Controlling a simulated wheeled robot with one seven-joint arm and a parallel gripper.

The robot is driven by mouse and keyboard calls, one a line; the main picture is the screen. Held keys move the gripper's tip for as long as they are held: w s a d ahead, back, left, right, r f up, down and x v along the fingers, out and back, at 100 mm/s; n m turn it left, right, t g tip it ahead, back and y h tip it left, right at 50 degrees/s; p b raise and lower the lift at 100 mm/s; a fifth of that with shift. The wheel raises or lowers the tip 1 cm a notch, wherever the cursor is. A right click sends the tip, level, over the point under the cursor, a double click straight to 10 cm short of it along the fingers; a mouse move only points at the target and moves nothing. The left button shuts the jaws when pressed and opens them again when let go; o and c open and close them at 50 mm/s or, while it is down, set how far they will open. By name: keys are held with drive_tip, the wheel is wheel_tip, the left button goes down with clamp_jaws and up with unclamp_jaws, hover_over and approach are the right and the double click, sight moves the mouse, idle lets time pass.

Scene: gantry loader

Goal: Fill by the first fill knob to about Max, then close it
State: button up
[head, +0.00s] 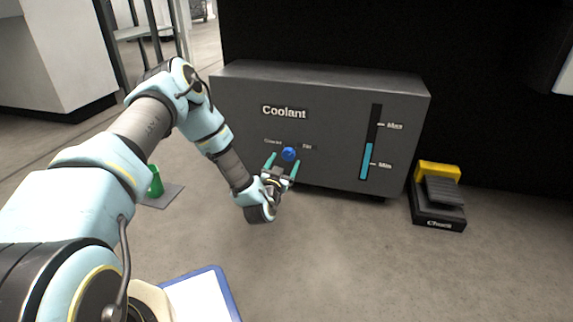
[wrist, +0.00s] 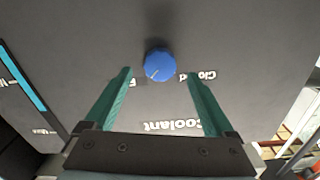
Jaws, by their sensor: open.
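The grey Coolant tank (head: 235,120) has a blue fill knob (head: 288,153) on its front, between the labels Closed and Fill. In the wrist view, which is upside down, the knob (wrist: 159,64) shows a small white mark slanting to the lower left, toward the Fill side. The level gauge (head: 371,140) has a teal column topping out about midway between Min and Max. My gripper (head: 283,160) is open in front of the knob. In the wrist view its green fingers (wrist: 159,74) stand on both sides of the knob, with gaps, not gripping it.
A black and yellow pedal (head: 438,195) stands on the floor right of the tank. A green object (head: 155,181) on a grey plate is at left, behind my arm. A blue-edged white board (head: 205,295) is in front. Open floor lies before the tank.

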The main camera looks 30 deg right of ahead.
sight(288, 156)
drive_tip(key=shift+b+x, duration=0.5)
drive_tip(key=shift+x, duration=1.05)
drive_tip(key=c, duration=1.4)
